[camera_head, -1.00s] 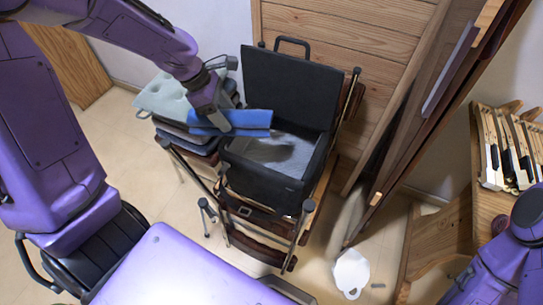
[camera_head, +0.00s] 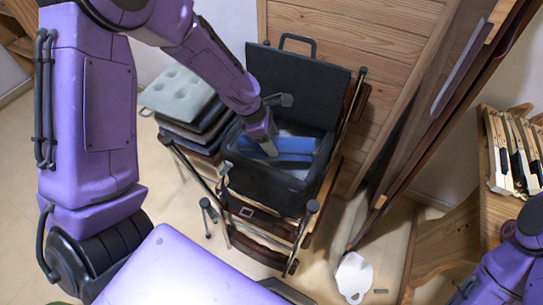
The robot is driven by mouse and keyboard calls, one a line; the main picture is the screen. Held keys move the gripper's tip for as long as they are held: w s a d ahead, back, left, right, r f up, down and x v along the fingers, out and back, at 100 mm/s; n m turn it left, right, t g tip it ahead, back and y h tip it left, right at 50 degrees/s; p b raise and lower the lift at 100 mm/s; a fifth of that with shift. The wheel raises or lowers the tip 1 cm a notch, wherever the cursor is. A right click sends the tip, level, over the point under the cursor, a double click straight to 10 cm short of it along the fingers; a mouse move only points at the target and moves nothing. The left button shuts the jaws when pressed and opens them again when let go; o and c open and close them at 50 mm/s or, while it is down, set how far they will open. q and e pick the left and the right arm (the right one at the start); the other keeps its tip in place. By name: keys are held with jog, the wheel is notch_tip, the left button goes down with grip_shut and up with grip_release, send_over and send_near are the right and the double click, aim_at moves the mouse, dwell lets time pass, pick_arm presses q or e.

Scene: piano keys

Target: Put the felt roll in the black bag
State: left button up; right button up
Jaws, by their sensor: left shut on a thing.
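The black bag (camera_head: 265,186) stands open on a wooden chair or rack, its lid raised at the back. Its inside has a light grey lining. The blue felt roll (camera_head: 292,146) is inside the bag's opening, lying roughly left to right. My left gripper (camera_head: 268,148) reaches down into the bag from above and is shut on the roll; the fingertips are partly hidden. I cannot tell whether the roll touches the bag's floor. My right arm shows at the lower right edge, but its gripper is out of view.
A stack of cushions (camera_head: 184,98) stands close to the left of the bag. A wooden panel is behind it. Piano keys (camera_head: 515,150) on a wooden frame are at the right. A white paddle-shaped piece (camera_head: 353,276) lies on the floor.

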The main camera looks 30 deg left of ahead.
pick_arm(q)
notch_tip(320, 180, down, 8)
jog(key=shift+r+b, duration=0.2)
jog(key=shift+b, duration=0.35)
jog(key=shift+w, duration=0.1)
jog(key=o, duration=1.1)
jog(key=shift+f, duration=0.1)
jog(key=shift+o, duration=0.2)
jog(key=shift+r, duration=0.25)
jog(key=p+v, duration=0.2)
jog(key=v, duration=1)
